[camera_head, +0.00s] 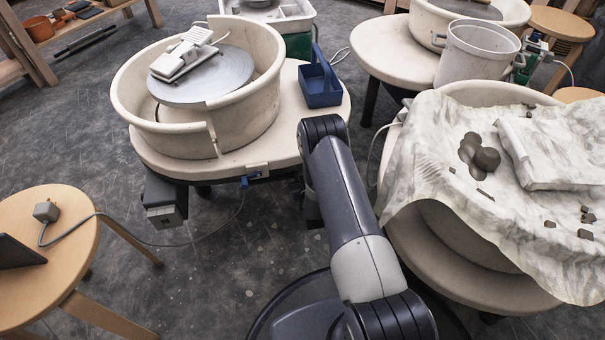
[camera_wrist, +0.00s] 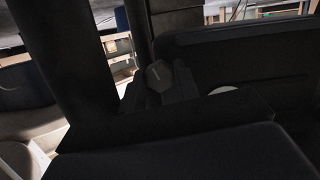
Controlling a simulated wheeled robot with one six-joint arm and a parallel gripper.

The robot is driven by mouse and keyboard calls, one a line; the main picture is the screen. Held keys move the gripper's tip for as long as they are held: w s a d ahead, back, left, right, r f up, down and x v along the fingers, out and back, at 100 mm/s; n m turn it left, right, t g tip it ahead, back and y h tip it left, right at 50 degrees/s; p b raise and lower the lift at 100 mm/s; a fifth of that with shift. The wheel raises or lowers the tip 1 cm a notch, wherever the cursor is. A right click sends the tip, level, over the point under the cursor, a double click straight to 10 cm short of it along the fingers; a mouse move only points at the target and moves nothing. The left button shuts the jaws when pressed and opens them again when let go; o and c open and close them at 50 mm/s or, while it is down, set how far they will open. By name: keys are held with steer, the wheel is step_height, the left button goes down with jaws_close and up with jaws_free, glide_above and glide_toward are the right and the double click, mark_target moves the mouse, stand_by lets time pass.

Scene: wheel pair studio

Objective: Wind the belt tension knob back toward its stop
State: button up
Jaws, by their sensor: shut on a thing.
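In the wrist view, a small dark faceted knob (camera_wrist: 159,76) with a faint pale mark on its face shows in deep shadow. My gripper (camera_wrist: 160,88) is dark against dark parts, with its jaws on either side of the knob, shut on it. Exact finger edges are hard to make out. In the head view my arm reaches to the pottery wheel (camera_head: 277,147) at the upper middle; my gripper and the knob are hidden there behind my arm and the wheel's edge.
The wheel carries a splash pan (camera_head: 130,95) with a foot pedal (camera_head: 183,55) on its disc, and a blue caddy (camera_head: 319,82). A cable runs from a plug (camera_head: 46,211) on a stool (camera_head: 40,270) toward the wheel. A cloth-draped wheel (camera_head: 440,150) stands close right.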

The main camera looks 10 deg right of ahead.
steer(key=n+h, duration=0.1)
steer(key=n, duration=0.3)
steer(key=shift+a+f+n, duration=0.1)
steer(key=shift+n, duration=0.3)
steer(key=shift+n+t+h, duration=0.5)
steer(key=shift+n+h, duration=0.2)
steer(key=shift+n, duration=1.2)
steer(key=o, duration=1)
